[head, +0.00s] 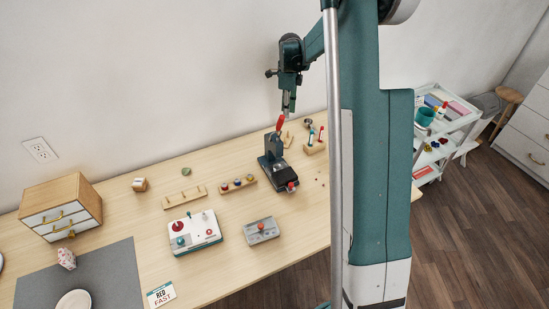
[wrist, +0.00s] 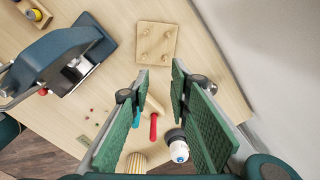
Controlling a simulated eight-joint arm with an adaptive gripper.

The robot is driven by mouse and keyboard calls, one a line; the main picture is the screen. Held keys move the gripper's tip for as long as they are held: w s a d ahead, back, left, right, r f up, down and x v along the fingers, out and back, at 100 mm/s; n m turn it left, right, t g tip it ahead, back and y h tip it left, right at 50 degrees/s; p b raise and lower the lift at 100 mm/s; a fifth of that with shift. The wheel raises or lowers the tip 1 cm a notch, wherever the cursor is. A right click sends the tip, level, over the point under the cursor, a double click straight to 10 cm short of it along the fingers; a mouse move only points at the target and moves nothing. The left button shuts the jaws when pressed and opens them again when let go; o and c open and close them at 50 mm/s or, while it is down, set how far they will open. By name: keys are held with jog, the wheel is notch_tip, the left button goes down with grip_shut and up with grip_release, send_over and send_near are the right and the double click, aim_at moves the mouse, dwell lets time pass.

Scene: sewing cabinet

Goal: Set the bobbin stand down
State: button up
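A square wooden stand with several short pegs (wrist: 156,44) lies flat on the table, beyond my fingertips in the wrist view. It appears to be the bobbin stand. In the head view it is partly hidden behind the dark press (head: 273,164). My gripper (wrist: 160,72) is open, with its two green-padded fingers apart and nothing held between them. In the head view my gripper (head: 287,108) hangs above the back of the table, over the press and stand, and is apart from the stand.
Left are a rail of coloured spools (head: 238,185), a pegged rail (head: 184,197), a white control box (head: 195,233) and a grey box (head: 262,230). The wall is close behind.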

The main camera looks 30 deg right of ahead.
jog(key=s+a+r+n+t, duration=0.3)
jog(key=s+a+r+n, duration=0.9)
jog(key=s+a+r, duration=0.55)
jog(key=s+a+n+t, duration=0.1)
jog(key=s+a+n, duration=0.2)
jog(key=s, duration=0.5)
jog(key=s+a+n+t, duration=0.1)
jog(key=s+a+n, duration=0.3)
jog(key=s, duration=0.5)
jog(key=s+a+n+t, duration=0.2)
jog(key=s+a+n, duration=0.1)
jog(key=s+n, duration=0.4)
jog(key=shift+s+a+r, duration=0.25)
jog(key=shift+s+r, duration=0.1)
jog(key=shift+s, duration=0.3)
